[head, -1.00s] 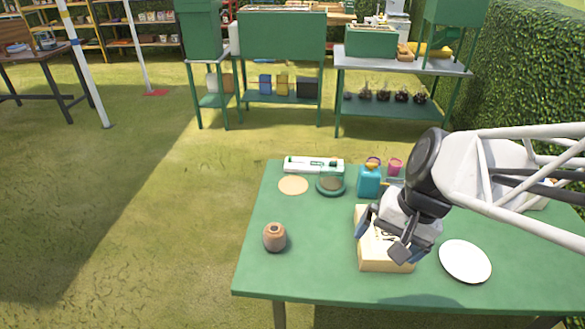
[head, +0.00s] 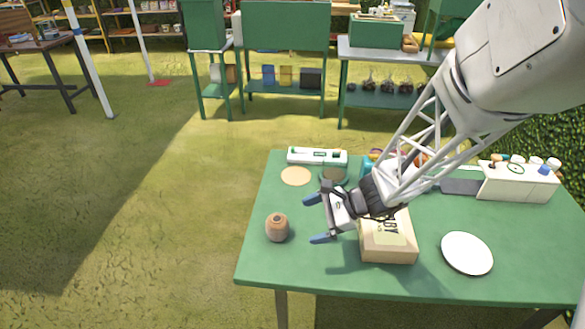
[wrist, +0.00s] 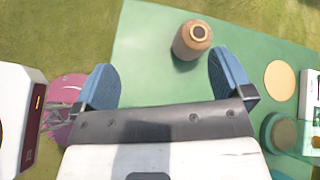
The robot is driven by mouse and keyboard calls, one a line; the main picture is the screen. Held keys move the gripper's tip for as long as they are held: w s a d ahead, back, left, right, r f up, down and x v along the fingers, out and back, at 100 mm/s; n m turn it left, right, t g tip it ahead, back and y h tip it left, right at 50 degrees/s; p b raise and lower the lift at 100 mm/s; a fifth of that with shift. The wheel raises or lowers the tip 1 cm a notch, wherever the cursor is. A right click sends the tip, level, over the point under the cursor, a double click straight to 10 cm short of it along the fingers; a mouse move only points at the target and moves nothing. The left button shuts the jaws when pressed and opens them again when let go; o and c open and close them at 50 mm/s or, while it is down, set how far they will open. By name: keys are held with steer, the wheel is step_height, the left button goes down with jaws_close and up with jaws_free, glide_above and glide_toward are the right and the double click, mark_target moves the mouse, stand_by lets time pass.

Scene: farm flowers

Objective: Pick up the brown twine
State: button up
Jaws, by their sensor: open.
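The brown twine (head: 277,227) is a small upright spool with a dark hole in its top. It stands near the left edge of the green table (head: 330,283). My gripper (head: 311,219) is open and empty, to the right of the twine, with its blue fingers pointing left toward it. In the wrist view the twine (wrist: 192,39) shows ahead of the fingertips, nearer the right finger, and my gripper (wrist: 166,80) does not touch it. Nothing hides the twine in either view.
A cardboard box (head: 388,247) stands below my wrist. A white plate (head: 467,253) lies at right and a tan disc (head: 296,176) at the back left. A white and green device (head: 317,157) and a white holder (head: 518,182) stand farther back. The table around the twine is clear.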

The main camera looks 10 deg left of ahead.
mark_target(279, 227)
steer(key=w+a+f+m+t, duration=0.1)
steer(key=w+f+m, duration=0.1)
steer(key=f, duration=0.1)
steer(key=w+a+f+m+y, duration=0.1)
steer(key=f+m, duration=0.1)
steer(key=f, duration=0.1)
steer(key=w+a+f+m+t+y, duration=0.1)
steer(key=w+f+m, duration=0.1)
steer(key=f, duration=0.1)
steer(key=shift+w+f+t, duration=0.3)
steer(key=shift+f, duration=0.05)
steer(key=shift+a, duration=0.1)
steer(key=shift+x, duration=1.25)
steer(key=shift+a, duration=0.1)
steer(key=shift+x, duration=2.55)
steer(key=shift+s, duration=0.1)
steer(key=c, duration=1)
steer(key=shift+c, duration=0.2)
steer(key=shift+r, duration=0.2)
